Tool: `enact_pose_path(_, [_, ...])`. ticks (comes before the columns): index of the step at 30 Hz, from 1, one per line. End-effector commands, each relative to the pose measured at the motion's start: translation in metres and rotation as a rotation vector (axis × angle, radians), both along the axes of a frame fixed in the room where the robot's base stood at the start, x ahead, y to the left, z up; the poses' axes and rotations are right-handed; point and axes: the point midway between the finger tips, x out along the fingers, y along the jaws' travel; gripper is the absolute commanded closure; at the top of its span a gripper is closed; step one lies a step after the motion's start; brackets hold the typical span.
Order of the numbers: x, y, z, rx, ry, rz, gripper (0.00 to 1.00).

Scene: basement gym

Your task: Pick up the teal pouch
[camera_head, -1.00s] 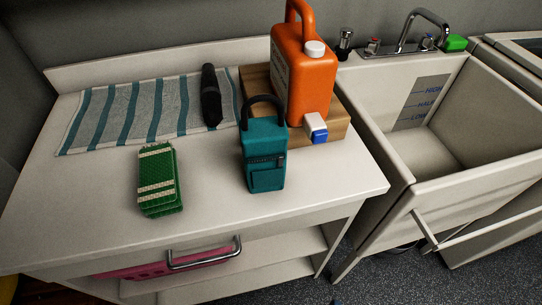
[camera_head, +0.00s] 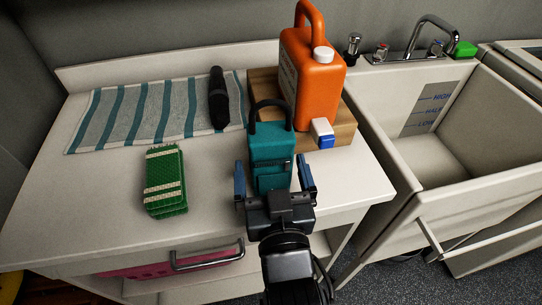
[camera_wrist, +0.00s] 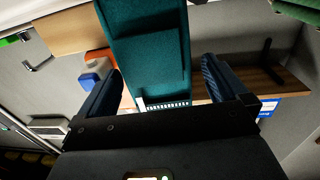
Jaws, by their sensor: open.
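The teal pouch (camera_head: 271,141) stands upright on the white counter, with a dark loop handle on top. My gripper (camera_head: 274,180) is open at the near side of the pouch, one blue finger to its left and one to its right in the head view. In the wrist view the pouch (camera_wrist: 150,50) fills the upper middle, between and beyond the open fingers (camera_wrist: 160,90). I cannot tell whether the fingers touch it. The lower front of the pouch is partly hidden by my gripper in the head view.
A wooden block (camera_head: 345,132) behind the pouch bears an orange jug (camera_head: 311,85) and a white-and-blue item (camera_head: 323,133). A green sponge stack (camera_head: 165,182) lies left. A striped towel (camera_head: 150,112) with a black object (camera_head: 218,98) lies behind. A sink (camera_head: 460,130) is right.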

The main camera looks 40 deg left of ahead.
Motion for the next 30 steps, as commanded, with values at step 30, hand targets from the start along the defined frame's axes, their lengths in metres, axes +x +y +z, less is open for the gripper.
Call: enact_pose_path(30, [0.033,0.03,-0.001,0.001,0.0,-0.001,0.36])
